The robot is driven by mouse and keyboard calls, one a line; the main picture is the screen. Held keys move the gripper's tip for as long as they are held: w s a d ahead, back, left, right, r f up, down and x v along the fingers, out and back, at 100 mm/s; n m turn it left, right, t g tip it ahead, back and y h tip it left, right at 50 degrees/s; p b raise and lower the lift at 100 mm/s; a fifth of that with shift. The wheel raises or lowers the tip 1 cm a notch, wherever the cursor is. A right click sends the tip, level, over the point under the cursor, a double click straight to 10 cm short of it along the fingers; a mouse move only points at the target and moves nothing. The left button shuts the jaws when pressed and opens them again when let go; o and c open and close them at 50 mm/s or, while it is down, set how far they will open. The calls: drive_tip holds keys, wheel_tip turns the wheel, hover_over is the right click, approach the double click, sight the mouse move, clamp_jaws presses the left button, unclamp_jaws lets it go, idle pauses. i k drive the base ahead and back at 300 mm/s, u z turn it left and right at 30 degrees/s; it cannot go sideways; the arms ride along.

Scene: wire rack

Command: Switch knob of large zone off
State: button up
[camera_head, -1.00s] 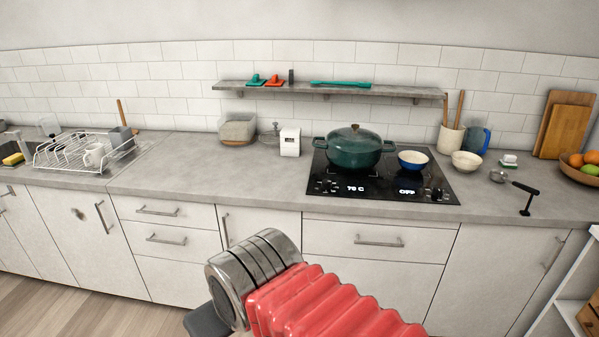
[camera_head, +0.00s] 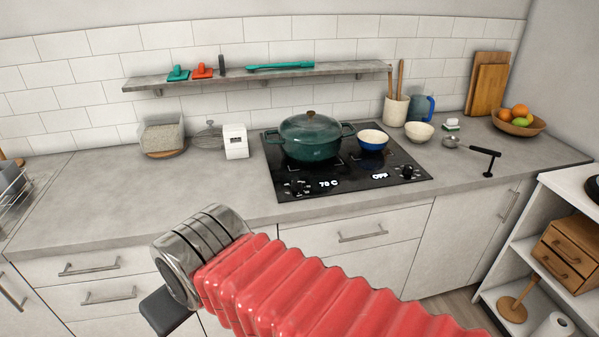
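The black cooktop (camera_head: 345,178) is set in the grey counter. A green lidded pot (camera_head: 310,138) stands on its left zone, and a small blue bowl (camera_head: 372,140) on its right side. Knobs sit along the front edge: a left knob (camera_head: 297,187) beside a "70 C" display (camera_head: 328,184), and a right knob (camera_head: 407,172) beside an "OFF" display (camera_head: 380,176). My arm, with a red ribbed sleeve, crosses the lower foreground, apart from the cooktop. A dark part below its metal end may belong to my gripper; the fingers cannot be made out.
A white box-shaped timer (camera_head: 235,141) stands left of the cooktop. A utensil crock (camera_head: 396,110), a cream bowl (camera_head: 419,132) and a black-handled tool (camera_head: 487,158) are to its right. A wall shelf (camera_head: 250,76) hangs above. A white shelf unit (camera_head: 527,250) stands at lower right.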

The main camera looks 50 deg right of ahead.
sight(297, 186)
drive_tip(key=z, duration=0.6)
drive_tip(key=i, duration=0.9)
drive_tip(key=z, duration=0.55)
